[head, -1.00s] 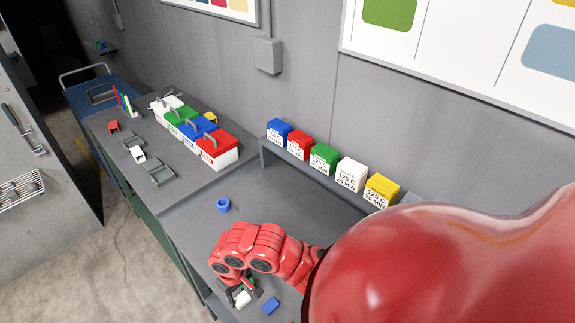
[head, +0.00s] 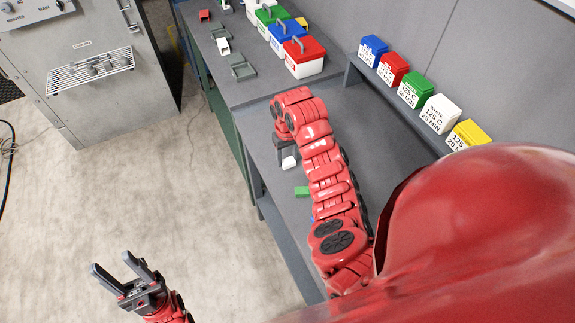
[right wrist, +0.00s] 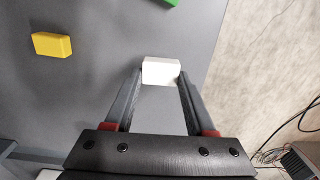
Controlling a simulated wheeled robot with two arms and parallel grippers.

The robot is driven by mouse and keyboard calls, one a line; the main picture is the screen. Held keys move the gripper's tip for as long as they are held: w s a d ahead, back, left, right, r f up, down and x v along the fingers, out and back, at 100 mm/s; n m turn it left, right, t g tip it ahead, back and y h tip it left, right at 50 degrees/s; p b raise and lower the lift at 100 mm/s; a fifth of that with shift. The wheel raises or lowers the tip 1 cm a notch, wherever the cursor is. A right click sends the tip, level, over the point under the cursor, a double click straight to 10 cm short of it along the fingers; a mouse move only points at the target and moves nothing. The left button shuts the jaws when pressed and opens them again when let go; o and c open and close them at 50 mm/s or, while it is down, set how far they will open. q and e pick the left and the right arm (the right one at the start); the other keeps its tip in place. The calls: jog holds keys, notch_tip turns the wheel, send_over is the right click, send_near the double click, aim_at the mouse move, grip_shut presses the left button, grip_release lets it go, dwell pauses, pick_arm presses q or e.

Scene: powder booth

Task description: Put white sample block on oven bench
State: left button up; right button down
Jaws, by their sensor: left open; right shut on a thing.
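The white sample block (head: 289,162) is a small plain white box near the front edge of the grey bench (head: 358,119). My right gripper (head: 286,153) is shut on it. In the right wrist view the white block (right wrist: 160,71) sits between the two fingertips, over the grey surface; I cannot tell its height. My left gripper (head: 121,267) is open and empty over the floor. I cannot tell which surface is the oven bench; a grey oven-like cabinet (head: 95,75) with a wire rack stands at the left.
A green block (head: 302,191) lies near my right arm; a yellow block (right wrist: 52,44) shows in the right wrist view. Labelled boxes (head: 440,113) stand on a shelf. The farther bench holds lidded tubs (head: 304,57) and trays (head: 242,67).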

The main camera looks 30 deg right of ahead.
aim_at(288, 159)
jog(key=shift+w+d+f, duration=0.1)
jog(key=shift+w+f, duration=0.05)
jog(key=shift+w, duration=0.05)
jog(key=shift+f+b, duration=0.45)
jog(key=shift+f, duration=0.25)
jog(key=shift+f+p, duration=0.15)
jog(key=shift+p, duration=0.2)
jog(key=shift+f+p, duration=0.35)
jog(key=shift+f, duration=0.4)
jog(key=shift+f, duration=0.1)
